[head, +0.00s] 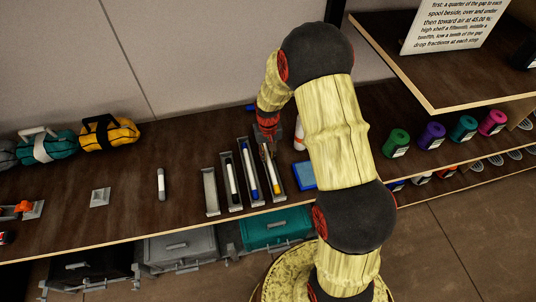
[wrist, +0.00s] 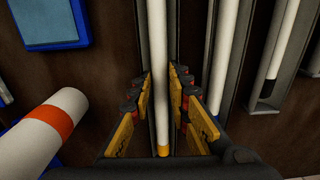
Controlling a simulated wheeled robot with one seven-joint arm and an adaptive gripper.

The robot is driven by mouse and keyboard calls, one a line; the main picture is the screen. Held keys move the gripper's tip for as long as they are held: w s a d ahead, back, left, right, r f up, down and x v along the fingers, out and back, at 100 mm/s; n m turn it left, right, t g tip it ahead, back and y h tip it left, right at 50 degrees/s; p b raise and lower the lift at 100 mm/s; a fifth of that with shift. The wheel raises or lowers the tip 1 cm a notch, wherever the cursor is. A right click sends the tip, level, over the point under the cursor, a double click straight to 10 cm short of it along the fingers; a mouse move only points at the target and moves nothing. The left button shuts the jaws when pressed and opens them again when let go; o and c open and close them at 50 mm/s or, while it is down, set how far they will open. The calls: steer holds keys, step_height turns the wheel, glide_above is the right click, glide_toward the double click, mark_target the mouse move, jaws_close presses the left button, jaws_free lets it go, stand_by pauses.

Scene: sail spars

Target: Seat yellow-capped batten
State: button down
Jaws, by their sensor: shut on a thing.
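The yellow-capped batten (wrist: 156,70) is a white rod lying lengthwise between the walls of a narrow grey tray (wrist: 176,40) in the wrist view. One yellow end (wrist: 163,151) lies between the finger bases; in the head view yellow also shows at its near end (head: 276,189). My gripper (wrist: 161,85) is shut on the batten, a finger on each side. In the head view my gripper (head: 267,143) is at the far end of the rightmost tray (head: 284,193). Whether the batten lies fully down on the tray floor is hard to tell.
To the left stand trays with a blue-tipped batten (head: 250,170) and a black-tipped one (head: 232,178), then an empty tray (head: 210,190). A loose batten (head: 161,184) lies farther left. A blue pad (head: 303,175) and a white cylinder with an orange band (wrist: 45,130) are close by.

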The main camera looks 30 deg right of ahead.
steer(key=shift+r, duration=0.2)
steer(key=shift+r+p, duration=0.65)
steer(key=shift+r, duration=0.2)
steer(key=c, duration=1.6)
jaws_free()
steer(key=shift+o, duration=0.6)
steer(key=shift+o, duration=1.1)
steer(key=shift+r, duration=0.1)
